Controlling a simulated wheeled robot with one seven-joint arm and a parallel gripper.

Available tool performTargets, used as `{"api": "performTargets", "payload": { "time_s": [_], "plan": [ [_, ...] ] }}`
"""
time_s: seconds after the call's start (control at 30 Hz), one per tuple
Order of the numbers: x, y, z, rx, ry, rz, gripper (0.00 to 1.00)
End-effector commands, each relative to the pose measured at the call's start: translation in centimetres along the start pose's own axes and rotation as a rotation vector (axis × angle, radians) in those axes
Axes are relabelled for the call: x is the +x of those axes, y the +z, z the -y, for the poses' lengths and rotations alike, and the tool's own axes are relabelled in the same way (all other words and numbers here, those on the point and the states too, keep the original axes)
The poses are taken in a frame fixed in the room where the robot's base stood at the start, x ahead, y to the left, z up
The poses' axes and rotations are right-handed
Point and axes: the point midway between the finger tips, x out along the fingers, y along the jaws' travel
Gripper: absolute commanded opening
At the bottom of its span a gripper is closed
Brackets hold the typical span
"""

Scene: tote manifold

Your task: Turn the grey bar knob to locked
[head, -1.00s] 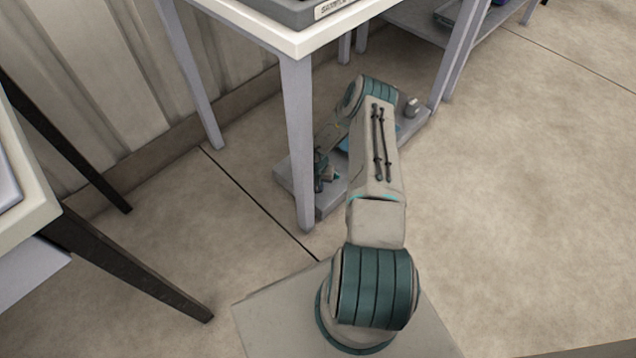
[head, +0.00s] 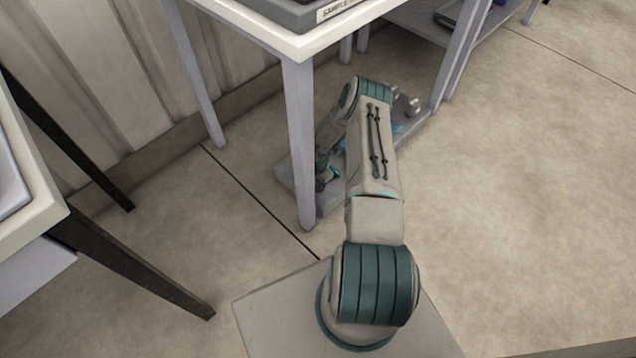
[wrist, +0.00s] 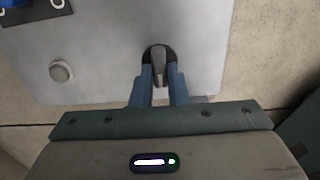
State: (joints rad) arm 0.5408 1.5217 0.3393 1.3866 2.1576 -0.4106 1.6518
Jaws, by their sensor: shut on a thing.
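The grey bar knob (wrist: 157,54) sits on a round dark base on a pale grey panel (wrist: 110,75) in the wrist view. Its bar runs nearly up and down in the picture, leaning slightly. My gripper (wrist: 160,74) has a blue finger on each side of the bar and is shut on it. In the head view my gripper (head: 325,178) is low beside the table leg, over the grey board (head: 285,176). The knob is hidden there by my arm. I cannot read any locked mark.
A round grey button (wrist: 61,72) is left of the knob. A dark fitting with blue parts (wrist: 35,12) is at the panel's upper left. A white table (head: 285,38) stands above the board, with its front leg (head: 301,150) close to my arm. Open floor (head: 520,200) lies right.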

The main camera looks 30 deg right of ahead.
Motion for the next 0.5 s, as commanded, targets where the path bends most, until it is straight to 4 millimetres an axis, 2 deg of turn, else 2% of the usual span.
{"api": "performTargets", "payload": {
  "time_s": [0.37, 0.4, 0.47, 0.5],
  "plan": [
    [-0.07, 0.25, -0.03, 0.009, 0.001, 0.003, 0.00],
    [-0.07, 0.25, -0.03, 0.009, 0.001, 0.003, 0.16],
    [-0.06, 0.23, -0.02, 0.009, 0.001, 0.003, 0.33],
    [-0.05, 0.21, -0.02, 0.008, 0.001, 0.003, 0.35]
  ]
}}
